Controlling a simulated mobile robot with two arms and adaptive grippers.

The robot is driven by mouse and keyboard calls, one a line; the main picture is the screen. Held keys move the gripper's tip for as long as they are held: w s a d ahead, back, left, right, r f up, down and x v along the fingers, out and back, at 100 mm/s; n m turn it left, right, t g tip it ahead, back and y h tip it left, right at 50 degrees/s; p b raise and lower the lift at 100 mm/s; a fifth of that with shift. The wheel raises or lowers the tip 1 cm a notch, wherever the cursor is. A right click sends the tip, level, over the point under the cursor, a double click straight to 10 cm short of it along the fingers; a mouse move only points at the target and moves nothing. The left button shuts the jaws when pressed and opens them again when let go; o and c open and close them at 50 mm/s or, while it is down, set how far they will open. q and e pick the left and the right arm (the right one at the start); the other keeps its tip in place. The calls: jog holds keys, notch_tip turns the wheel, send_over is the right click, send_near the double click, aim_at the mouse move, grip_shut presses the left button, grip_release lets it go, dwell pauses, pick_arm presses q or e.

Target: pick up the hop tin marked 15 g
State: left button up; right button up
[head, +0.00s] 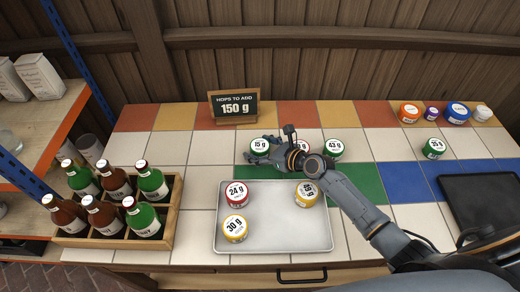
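The hop tin marked 15 g (260,144), white-topped with a green rim, stands on the tiled counter left of centre, below the chalkboard sign. My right gripper (259,158) reaches in from the right, its fingers just in front of this tin and overlapping its lower edge in the picture. I cannot tell whether the fingers touch the tin or how far apart they are. My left gripper is not in view.
A 45 g tin (333,148) stands right of the gripper; another tin (302,144) is partly hidden behind it. A metal tray (273,236) holds several tins. A bottle crate (170,225) stands left. More tins, including 35 g (434,147), stand right. The sign (235,106) reads 150 g.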

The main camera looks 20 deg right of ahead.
jog(key=c, duration=0.7)
